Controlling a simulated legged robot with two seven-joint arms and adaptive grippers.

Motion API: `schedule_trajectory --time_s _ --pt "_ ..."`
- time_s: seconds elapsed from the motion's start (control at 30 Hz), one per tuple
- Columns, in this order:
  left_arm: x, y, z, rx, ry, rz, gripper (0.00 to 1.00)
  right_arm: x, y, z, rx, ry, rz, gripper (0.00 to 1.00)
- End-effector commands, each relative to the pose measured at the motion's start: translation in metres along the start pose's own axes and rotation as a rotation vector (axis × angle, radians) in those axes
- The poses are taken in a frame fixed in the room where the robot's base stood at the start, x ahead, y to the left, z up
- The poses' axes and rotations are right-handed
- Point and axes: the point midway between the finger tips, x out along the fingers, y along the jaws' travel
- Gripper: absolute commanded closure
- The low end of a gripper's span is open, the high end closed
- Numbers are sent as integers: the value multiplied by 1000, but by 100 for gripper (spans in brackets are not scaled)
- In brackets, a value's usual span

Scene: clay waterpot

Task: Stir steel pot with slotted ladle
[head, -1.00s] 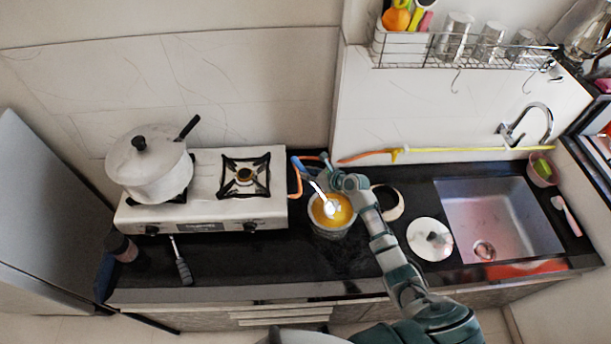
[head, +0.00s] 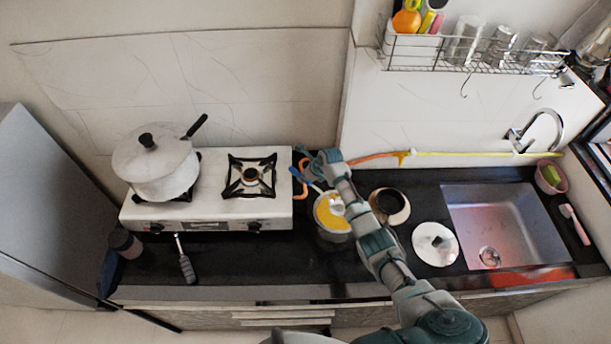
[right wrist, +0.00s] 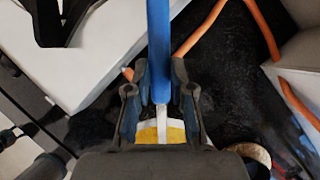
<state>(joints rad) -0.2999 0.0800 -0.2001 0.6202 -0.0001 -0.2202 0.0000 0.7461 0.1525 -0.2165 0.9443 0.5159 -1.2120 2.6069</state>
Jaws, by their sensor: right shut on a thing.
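The steel pot (head: 332,238) stands on the black counter, right of the stove, with yellow contents. The slotted ladle (head: 298,175) has a blue handle and a pale metal shaft. Its head rests in the yellow contents near the pot's right side, partly hidden by my arm. My right gripper (head: 310,166) is behind the pot and shut on the ladle's handle. In the right wrist view the blue handle (right wrist: 158,45) runs between the fingers of my right gripper (right wrist: 158,95), with the yellow contents beyond. My left gripper is not in view.
A white stove (head: 215,215) with a lidded white pot (head: 155,175) stands left. A clay pot (head: 402,212), a white lid (head: 422,243) and a sink (head: 505,220) are right. An orange hose (head: 375,157) runs behind. A grey-handled tool (head: 186,266) lies in front of the stove.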

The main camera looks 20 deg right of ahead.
Motion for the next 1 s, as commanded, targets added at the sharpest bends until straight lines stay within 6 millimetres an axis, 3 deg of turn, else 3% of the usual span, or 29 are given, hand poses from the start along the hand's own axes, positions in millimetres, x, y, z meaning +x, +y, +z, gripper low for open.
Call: schedule_trajectory --time_s 0.23,0.5,1.0 --pt "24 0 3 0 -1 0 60 16 0 2 -1 105 0 100" --pt "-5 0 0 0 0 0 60 -4 -1 12 0 107 0 100" --pt "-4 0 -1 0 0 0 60 -13 -1 17 0 107 -1 100"
